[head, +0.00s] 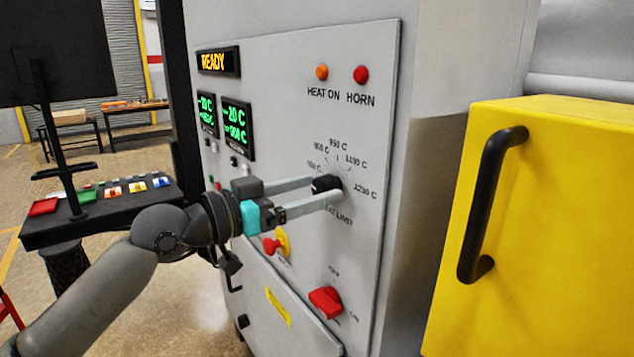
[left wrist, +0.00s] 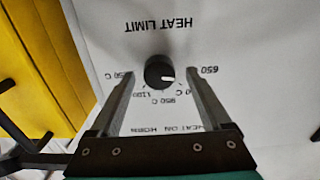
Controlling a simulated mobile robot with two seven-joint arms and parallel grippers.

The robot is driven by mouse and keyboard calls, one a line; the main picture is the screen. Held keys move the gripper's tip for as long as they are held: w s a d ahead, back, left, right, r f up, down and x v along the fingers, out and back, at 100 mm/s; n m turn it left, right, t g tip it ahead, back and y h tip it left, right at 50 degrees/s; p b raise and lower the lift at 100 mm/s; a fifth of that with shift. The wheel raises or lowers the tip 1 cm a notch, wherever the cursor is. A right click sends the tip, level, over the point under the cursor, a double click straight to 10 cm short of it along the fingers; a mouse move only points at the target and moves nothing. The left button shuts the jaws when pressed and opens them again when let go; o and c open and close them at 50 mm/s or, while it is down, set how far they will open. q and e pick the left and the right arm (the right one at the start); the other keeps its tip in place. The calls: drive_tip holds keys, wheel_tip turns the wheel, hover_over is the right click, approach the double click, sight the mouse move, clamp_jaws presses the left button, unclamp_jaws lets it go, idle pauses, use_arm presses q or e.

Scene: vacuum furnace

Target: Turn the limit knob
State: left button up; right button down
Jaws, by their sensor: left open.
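The limit knob (head: 326,184) is a round black knob on the grey control panel (head: 300,75), inside a ring of temperature marks with HEAT LIMIT lettered below it. It also shows in the left wrist view (left wrist: 159,72), with a white pointer line on its face. My left gripper (head: 333,190) reaches the panel from the left. Its two fingers are open, one on each side of the knob. In the wrist view a gap shows between the knob and each finger (left wrist: 160,88). The fingers partly cover some of the marks. My right gripper is not in view.
A red knob on a yellow base (head: 277,243) and a red switch (head: 325,301) sit lower on the panel. A yellow cabinet (head: 560,220) with a black handle (head: 487,205) stands at the right. A black console with coloured buttons (head: 100,210) is at the left.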

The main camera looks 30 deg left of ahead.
use_arm(q)
drive_tip(key=shift+w+d, duration=0.25)
drive_tip(key=shift+w, duration=0.35)
drive_tip(key=shift+c, duration=0.3)
clamp_jaws()
